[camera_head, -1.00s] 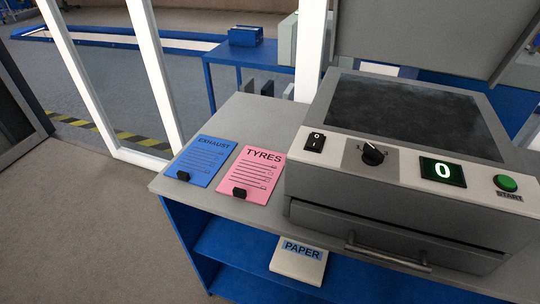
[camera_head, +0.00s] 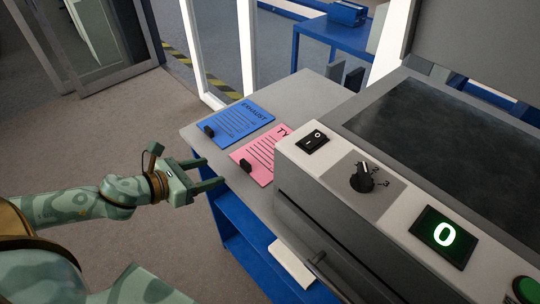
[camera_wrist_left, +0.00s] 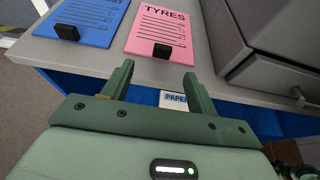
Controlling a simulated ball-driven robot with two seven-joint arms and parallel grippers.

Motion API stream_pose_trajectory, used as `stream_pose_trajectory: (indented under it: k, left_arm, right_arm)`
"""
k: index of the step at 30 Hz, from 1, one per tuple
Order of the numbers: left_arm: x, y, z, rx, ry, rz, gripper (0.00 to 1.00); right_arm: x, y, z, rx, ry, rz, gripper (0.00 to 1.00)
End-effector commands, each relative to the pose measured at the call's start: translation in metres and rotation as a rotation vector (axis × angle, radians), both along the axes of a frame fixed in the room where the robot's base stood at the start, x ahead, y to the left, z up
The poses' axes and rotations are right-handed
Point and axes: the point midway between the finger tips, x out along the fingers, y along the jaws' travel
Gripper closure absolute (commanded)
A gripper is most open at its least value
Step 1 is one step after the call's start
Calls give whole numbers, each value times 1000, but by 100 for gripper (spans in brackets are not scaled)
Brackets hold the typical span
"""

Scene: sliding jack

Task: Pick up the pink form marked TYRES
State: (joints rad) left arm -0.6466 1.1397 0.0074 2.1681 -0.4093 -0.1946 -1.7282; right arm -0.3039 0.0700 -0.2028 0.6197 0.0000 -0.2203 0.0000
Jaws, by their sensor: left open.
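The pink form marked TYRES (camera_head: 258,159) lies flat on the grey tabletop, with a small black block (camera_head: 246,166) on its near edge. In the head view the copier hides its right part; in the left wrist view the form (camera_wrist_left: 163,28) and its title show ahead of the fingers. My left gripper (camera_head: 216,171) is open and empty, just off the table's front edge, to the left of and short of the form. My right gripper is not in view.
A blue form marked EXHAUST (camera_head: 236,121) lies beside the pink one, with its own black block (camera_head: 209,131). The grey copier (camera_head: 300,200) stands close on the right. A paper pack (camera_head: 291,262) sits on the blue shelf below.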

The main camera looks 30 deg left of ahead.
Motion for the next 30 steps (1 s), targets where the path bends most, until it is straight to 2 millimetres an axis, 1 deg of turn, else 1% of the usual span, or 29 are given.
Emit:
stream_pose_trajectory:
  k: [1, 9, 13, 22, 27, 30]
  left_arm:
    - [9, -3, -8, 0, -3, -2, 42]
    - [44, -16, -22, -1, -1, 4, 42]
    - [56, -21, -26, -2, 0, 6, 42]
    - [69, -30, -32, -3, 1, 6, 42]
    - [88, -45, -41, -5, 1, 5, 42]
    - [99, -48, -46, -3, 1, 7, 42]
  right_arm:
    - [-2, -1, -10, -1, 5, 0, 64]
    - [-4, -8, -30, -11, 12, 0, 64]
    - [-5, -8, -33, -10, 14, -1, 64]
    - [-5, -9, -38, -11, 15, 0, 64]
    - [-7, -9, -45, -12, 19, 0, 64]
    - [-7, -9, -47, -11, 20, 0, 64]
